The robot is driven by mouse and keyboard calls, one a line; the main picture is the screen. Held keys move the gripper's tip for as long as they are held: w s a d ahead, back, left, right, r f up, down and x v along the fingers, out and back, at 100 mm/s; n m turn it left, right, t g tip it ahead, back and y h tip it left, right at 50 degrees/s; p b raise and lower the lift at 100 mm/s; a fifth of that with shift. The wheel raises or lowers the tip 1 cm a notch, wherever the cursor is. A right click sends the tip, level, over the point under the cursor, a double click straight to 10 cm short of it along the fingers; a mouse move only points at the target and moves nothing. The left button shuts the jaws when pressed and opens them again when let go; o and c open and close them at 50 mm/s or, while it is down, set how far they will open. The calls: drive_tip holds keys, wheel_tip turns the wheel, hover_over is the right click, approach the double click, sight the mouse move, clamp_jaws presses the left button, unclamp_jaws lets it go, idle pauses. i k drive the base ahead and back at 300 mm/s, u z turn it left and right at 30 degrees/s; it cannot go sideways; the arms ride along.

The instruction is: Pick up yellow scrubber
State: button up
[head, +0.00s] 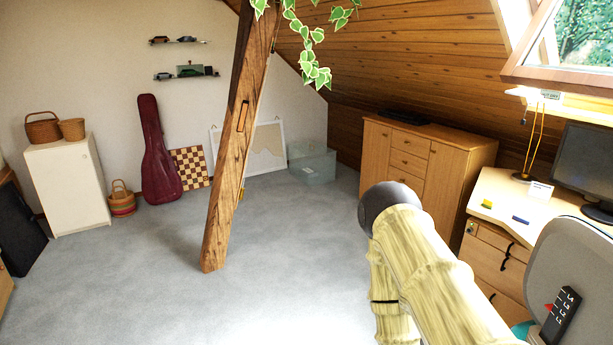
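A small yellow block (487,204), which looks like the yellow scrubber, lies on the pale desk top (500,190) at the right, near its left front edge. It is small in the picture, so its details cannot be made out. My arm, pale and bamboo-patterned with a dark rounded joint, rises from the bottom right and bends back down, left of the desk drawers. My gripper is not in view, and nothing touches the yellow block.
A blue item (520,220) lies near the yellow block; a lamp (524,177) and monitor (586,165) stand behind. A grey chair back (575,270) blocks the desk's front right. A slanted timber post (235,140) stands mid-room. A wooden cabinet (425,165) stands behind. Carpet is clear around the post.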

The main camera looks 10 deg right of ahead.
sight(492, 201)
drive_tip(key=z, duration=0.15)
drive_tip(key=i, duration=1.8)
drive_tip(key=z, duration=0.45)
